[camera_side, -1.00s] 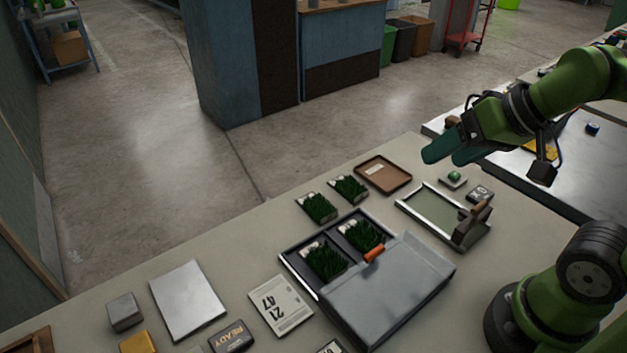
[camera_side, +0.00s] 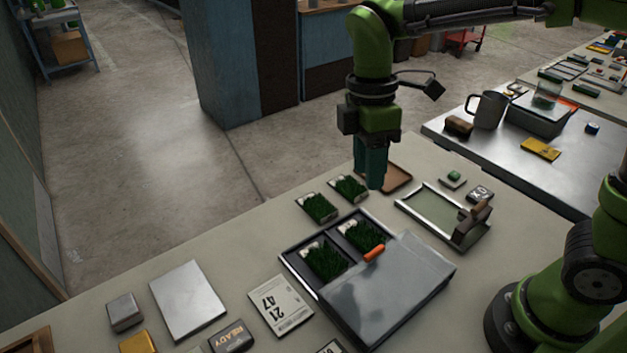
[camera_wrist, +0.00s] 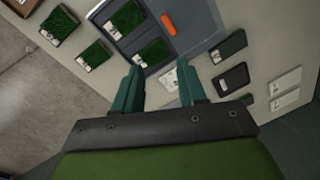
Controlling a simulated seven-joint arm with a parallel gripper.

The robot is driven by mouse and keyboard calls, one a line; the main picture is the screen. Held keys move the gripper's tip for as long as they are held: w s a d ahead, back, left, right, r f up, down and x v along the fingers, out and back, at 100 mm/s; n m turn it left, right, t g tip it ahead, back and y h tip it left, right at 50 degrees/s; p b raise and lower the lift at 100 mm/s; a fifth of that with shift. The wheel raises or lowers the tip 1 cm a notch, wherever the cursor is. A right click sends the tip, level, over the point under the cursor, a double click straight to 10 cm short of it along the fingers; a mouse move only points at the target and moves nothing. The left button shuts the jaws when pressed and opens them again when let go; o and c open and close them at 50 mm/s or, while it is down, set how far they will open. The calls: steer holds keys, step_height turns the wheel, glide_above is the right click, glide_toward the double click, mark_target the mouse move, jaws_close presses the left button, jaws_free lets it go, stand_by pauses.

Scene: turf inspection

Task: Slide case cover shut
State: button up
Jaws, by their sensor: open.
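The case (camera_side: 291,262) stands on the table with two turf samples (camera_side: 326,262) in its dark open part. Its grey sliding cover (camera_side: 395,290) lies over the right part, leaving the left part uncovered. An orange handle (camera_side: 374,252) sits at the cover's edge; it also shows in the wrist view (camera_wrist: 168,24). My gripper (camera_side: 371,185) points down above the far side of the table, behind the case and apart from it. In the wrist view its two fingers (camera_wrist: 158,90) are spread with nothing between them.
Two turf samples (camera_side: 332,198) lie behind the case, near a brown tray (camera_side: 398,178) partly hidden by my gripper. A metal-framed screen (camera_side: 440,212) is to the right. A number card (camera_side: 281,305) and a metal plate (camera_side: 187,299) lie to the left.

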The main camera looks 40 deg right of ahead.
mark_target(374, 250)
steer(key=s+f+n, duration=0.1)
steer(key=f, duration=0.4)
steer(key=s+f+n, duration=0.1)
steer(key=f+n, duration=0.1)
steer(key=f, duration=0.3)
steer(key=s+f+n, duration=0.1)
steer(key=f, duration=0.4)
steer(key=shift+s+a+n+g, duration=0.1)
steer(key=shift+s+n+g, duration=0.2)
steer(key=shift+s+g, duration=0.1)
steer(key=shift+r, duration=0.1)
jaws_close()
